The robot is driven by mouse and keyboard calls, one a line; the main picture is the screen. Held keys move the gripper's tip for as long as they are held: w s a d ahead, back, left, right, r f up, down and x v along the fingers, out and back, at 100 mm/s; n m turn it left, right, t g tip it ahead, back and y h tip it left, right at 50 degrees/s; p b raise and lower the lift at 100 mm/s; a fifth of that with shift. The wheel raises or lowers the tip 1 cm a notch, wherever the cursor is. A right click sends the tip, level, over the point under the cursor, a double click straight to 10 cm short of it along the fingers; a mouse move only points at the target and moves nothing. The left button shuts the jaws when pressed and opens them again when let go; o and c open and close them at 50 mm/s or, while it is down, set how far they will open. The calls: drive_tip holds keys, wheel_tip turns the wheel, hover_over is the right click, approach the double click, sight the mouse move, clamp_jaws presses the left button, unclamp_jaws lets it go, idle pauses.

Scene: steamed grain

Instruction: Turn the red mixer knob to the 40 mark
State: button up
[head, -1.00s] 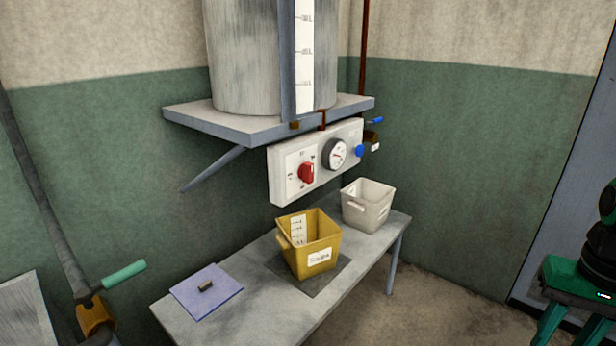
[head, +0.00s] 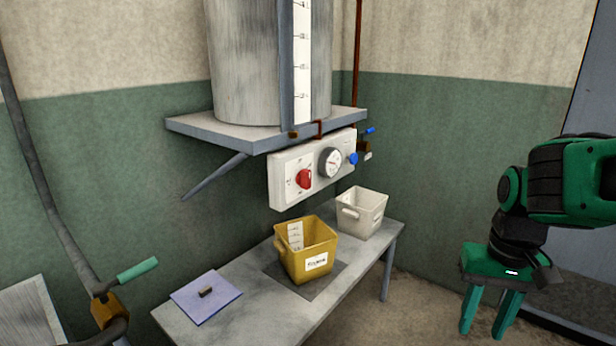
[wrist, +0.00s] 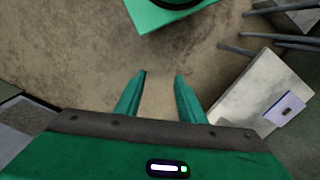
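The red mixer knob (head: 304,179) is on the left part of a white control panel (head: 278,190) under the tank shelf. Marks ring the knob, but they are too small to read. A round dial gauge (head: 330,162) sits to its right. My gripper (head: 487,330) is at the lower right in the head view, pointing down, well away from the panel. In the wrist view my gripper (wrist: 161,75) shows two separated green fingers with nothing between them, above the floor.
A bench (head: 236,318) below the panel bears a yellow bin (head: 308,247), a white bin (head: 362,212) and a blue-violet board (head: 206,297). The tank shelf (head: 230,136) juts out above the panel. A blue knob (head: 352,158) is at the panel's right end. Floor between bench and gripper is clear.

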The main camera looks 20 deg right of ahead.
drive_tip(key=n+t+y, duration=1)
drive_tip(key=n+t, duration=0.4)
drive_tip(key=t, duration=0.1)
approach(310, 173)
drive_tip(key=x, duration=0.9)
drive_tip(key=shift+w+a, duration=0.1)
drive_tip(key=shift+a, duration=0.1)
clamp_jaws()
